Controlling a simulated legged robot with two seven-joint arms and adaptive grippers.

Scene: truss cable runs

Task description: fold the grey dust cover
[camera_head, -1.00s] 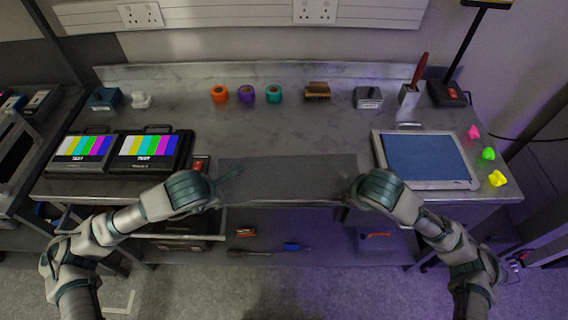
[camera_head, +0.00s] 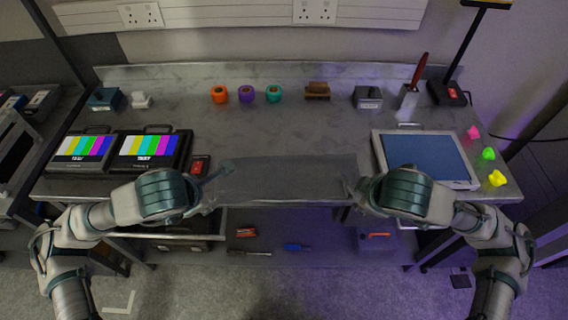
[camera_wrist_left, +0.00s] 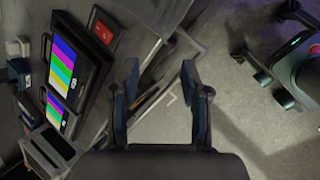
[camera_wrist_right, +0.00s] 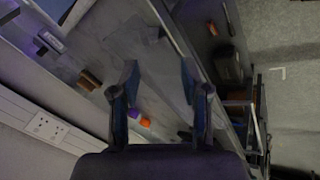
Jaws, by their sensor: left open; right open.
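The grey dust cover (camera_head: 288,176) lies as a flat dark rectangle at the front middle of the workbench, its near side along the bench's front edge. It is close in colour to the bench top, so its layers are hard to tell. My left gripper (camera_head: 212,188) is open at the cover's left front corner. My right gripper (camera_head: 356,190) is open by its right front corner. In the left wrist view the open fingers (camera_wrist_left: 162,105) have nothing between them. In the right wrist view the open fingers (camera_wrist_right: 160,105) are over the bench's front edge, with a pale grey sheet, likely the cover (camera_wrist_right: 152,52), beyond.
Two test-pattern monitors (camera_head: 150,148) and a red-topped box (camera_head: 200,167) stand to the left. A blue-screened panel (camera_head: 428,157) lies right. Tape rolls (camera_head: 246,94) and a brush (camera_head: 317,91) line the back. The bench behind the cover is clear.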

